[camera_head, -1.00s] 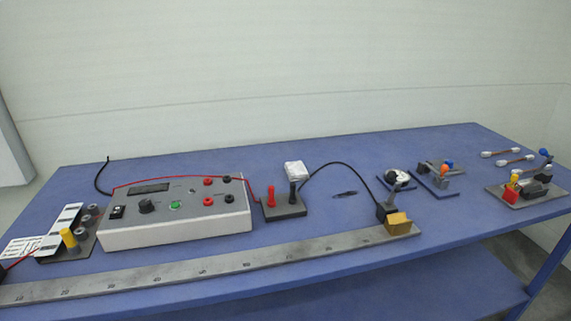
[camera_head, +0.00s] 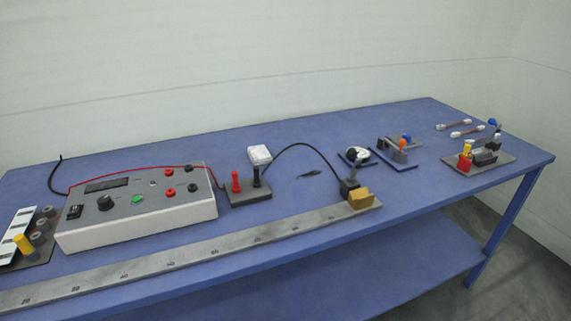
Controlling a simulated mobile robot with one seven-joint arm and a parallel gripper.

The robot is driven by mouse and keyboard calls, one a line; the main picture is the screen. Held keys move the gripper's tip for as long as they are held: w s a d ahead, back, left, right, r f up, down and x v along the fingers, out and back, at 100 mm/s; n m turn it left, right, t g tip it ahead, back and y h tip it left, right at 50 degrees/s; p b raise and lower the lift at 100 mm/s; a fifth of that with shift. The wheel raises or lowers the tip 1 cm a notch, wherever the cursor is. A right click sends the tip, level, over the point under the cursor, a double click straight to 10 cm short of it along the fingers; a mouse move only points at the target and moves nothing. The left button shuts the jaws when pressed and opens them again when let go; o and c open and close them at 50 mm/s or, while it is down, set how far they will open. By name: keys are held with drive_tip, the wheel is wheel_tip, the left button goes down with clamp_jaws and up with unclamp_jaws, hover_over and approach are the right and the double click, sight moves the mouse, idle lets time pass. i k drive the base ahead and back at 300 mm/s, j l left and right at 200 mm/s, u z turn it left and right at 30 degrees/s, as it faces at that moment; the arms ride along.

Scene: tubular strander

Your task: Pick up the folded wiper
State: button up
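A small white folded pad, which looks like the folded wiper (camera_head: 260,155), lies on the blue table just behind the small dark stand (camera_head: 250,199) with a red and a black post. The black post stands close in front of its lower edge, and a black cable passes to its right. My gripper is not in view.
A grey meter box (camera_head: 137,216) stands at left, with a red lead across its top. A long metal ruler bar (camera_head: 210,250) runs along the front, ending at a brass block (camera_head: 361,198). Small fixtures (camera_head: 400,150) stand at right. The table behind the wiper is clear.

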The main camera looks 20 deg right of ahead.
sight(259, 155)
drive_tip(key=j+z, duration=0.3)
drive_tip(key=i+j+z, duration=0.1)
drive_tip(key=z, duration=0.25)
drive_tip(key=i, duration=0.85)
